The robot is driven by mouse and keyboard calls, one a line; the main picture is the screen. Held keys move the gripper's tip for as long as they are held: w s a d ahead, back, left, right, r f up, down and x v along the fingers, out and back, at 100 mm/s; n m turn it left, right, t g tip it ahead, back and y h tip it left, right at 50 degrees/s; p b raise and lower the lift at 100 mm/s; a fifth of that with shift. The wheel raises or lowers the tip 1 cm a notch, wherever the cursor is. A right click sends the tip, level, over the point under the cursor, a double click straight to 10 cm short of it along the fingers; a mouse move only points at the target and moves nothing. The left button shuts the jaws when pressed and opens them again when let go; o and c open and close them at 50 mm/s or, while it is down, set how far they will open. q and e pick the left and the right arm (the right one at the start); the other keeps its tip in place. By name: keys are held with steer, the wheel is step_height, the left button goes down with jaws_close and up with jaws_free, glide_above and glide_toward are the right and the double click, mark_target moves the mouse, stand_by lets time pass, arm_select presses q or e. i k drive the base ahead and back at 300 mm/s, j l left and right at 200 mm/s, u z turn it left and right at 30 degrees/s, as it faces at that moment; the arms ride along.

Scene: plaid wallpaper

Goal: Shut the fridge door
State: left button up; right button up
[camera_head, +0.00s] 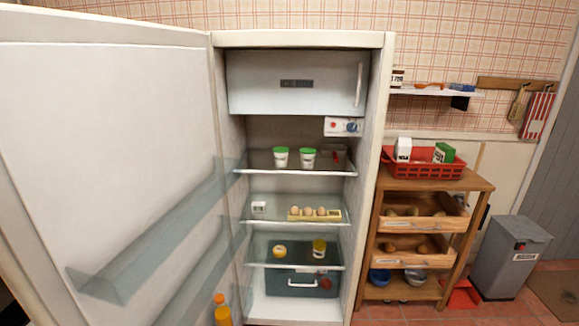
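The white fridge (388,120) stands open in the middle of the head view. Its door (95,130) is hinged on the left and swung wide toward me, filling the left side of the view. Clear shelves line the door's inner face. An orange-capped bottle (223,312) stands low by the door's inner side, partly cut off by the lower edge. Neither of my grippers is in view.
A wooden rack (367,250) with drawers and a red basket (427,169) on top stands right of the fridge. A grey bin (508,258) is farther right. A wall shelf (435,92) hangs above the rack. Tiled floor shows at the lower right.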

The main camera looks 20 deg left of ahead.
mark_target(113, 212)
steer(key=k+j, duration=0.1)
steer(key=j, duration=0.3)
steer(key=k+j+z, duration=0.1)
steer(key=j, duration=0.3)
steer(key=k+j, duration=0.1)
steer(key=j, duration=0.25)
steer(key=k+j+z, duration=0.1)
steer(key=j, duration=0.3)
steer(key=k+j, duration=0.15)
steer(key=j, duration=0.2)
steer(key=k+j+z, duration=0.15)
steer(key=j, duration=0.25)
